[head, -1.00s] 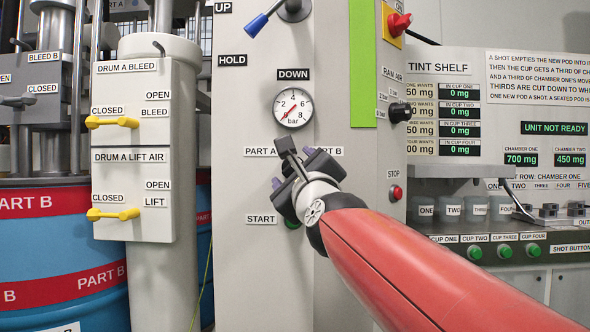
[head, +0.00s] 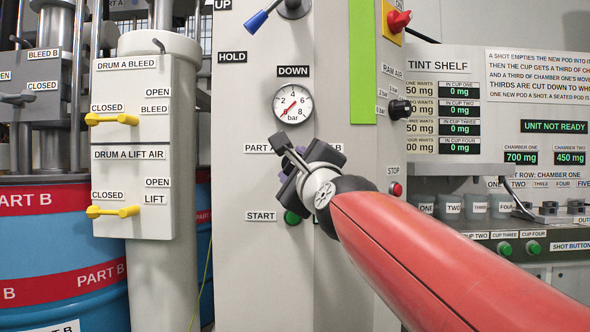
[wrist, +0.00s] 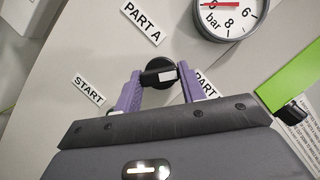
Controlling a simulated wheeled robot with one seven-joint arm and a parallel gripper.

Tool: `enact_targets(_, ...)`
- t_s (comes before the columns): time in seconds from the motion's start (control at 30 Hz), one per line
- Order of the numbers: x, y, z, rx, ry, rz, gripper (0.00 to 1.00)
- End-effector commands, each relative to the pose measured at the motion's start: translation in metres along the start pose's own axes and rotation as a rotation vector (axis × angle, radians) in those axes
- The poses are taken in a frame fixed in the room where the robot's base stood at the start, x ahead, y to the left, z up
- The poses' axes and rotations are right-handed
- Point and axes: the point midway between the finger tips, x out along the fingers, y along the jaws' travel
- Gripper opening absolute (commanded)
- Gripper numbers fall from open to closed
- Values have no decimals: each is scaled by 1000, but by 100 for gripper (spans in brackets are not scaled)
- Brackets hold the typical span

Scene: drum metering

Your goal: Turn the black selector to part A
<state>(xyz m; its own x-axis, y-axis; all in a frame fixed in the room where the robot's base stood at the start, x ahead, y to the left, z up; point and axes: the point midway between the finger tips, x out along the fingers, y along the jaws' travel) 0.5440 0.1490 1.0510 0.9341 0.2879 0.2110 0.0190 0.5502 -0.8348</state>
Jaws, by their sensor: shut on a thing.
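The black selector (wrist: 158,66) shows in the wrist view between the two purple fingers of my gripper (wrist: 161,76), which is shut on its bar. A pale mark shows on the bar's right part, on the side of the PART B label (wrist: 206,86). The PART A label (wrist: 141,22) is above and left of the knob, uncovered. My finger partly covers PART B. In the head view my gripper (head: 308,170) is against the grey panel and hides the selector.
The green START button (head: 292,218) is just below my gripper. The pressure gauge (head: 293,104) is just above it, with its needle low. The red STOP button (head: 395,189) and the black RAM AIR knob (head: 399,109) are to the right.

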Motion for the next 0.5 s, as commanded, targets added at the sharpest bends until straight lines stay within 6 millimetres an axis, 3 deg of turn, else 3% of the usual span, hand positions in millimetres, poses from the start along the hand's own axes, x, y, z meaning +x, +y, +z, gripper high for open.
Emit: enact_targets(0.5, 1, -6, 2, -451, 1, 190, 17)
